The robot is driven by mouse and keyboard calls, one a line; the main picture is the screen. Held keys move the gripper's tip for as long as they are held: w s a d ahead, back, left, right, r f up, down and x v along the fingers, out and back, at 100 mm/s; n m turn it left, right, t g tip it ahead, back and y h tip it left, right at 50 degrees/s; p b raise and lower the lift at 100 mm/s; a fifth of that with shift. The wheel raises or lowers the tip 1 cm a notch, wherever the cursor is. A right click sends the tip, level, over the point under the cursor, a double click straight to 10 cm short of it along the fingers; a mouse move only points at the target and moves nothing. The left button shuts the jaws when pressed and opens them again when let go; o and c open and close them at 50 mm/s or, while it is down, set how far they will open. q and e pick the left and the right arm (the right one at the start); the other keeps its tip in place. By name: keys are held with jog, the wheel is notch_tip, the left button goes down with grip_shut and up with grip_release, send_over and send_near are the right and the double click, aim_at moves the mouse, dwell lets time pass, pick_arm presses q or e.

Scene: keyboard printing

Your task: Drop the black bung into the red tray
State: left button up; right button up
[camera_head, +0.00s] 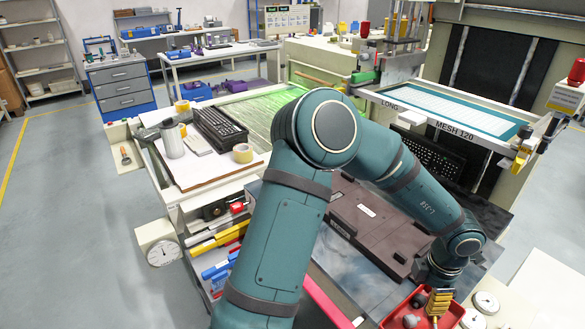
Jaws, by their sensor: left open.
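The red tray (455,318) is at the bottom right, cut off by the lower edge of the picture. My left arm reaches over the bench and down to it, and my left gripper (438,300) is open, low over the tray. A dark, rounded piece (418,300) that looks like the black bung lies in the tray, just left of the gripper. A greyer piece (410,321) lies below it. Whether the gripper touches either piece is hard to tell. My wrist hides the tray's far side. My right gripper is not in view.
Round dials (485,302) stand close to the right of the tray. A large dark brown plate (375,225) lies behind my arm. A printing screen frame (440,108) stands at the back right.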

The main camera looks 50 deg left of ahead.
pick_arm(q)
notch_tip(320, 180, up, 10)
jog(key=shift+f, duration=0.2)
dwell(0.5)
